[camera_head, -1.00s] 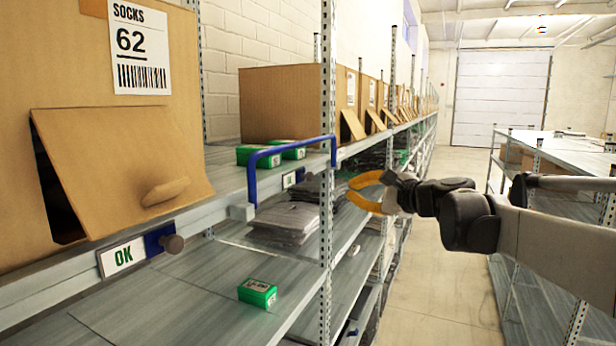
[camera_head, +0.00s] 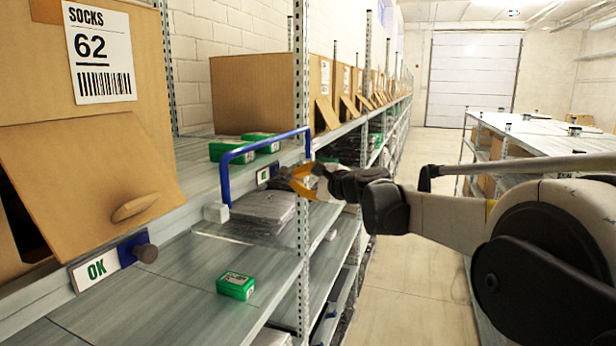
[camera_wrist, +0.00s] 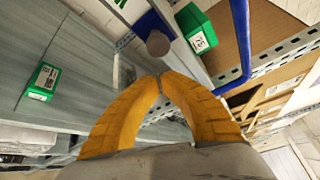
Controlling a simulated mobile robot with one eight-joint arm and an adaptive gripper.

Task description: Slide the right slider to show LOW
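The right slider's small white sign (camera_head: 264,176) sits on the shelf edge behind the blue bar, and its wording is too small to read. In the wrist view, a blue slider plate with a round grey-brown knob (camera_wrist: 158,43) lies just beyond my fingertips, with a gap between them. My gripper (camera_head: 288,178) has orange fingers and is near the shelf edge, right of the sign. In the wrist view, the fingertips (camera_wrist: 159,77) meet in an arch with nothing visible between them. The left slider (camera_head: 145,252) has a dark knob and a sign (camera_head: 96,269) reading OK.
A blue bar (camera_head: 228,165) sticks out from the shelf edge beside my gripper. Green boxes (camera_head: 258,140) and a cardboard socks bin (camera_head: 60,130) are on the shelf. The aisle floor (camera_head: 390,290) is clear.

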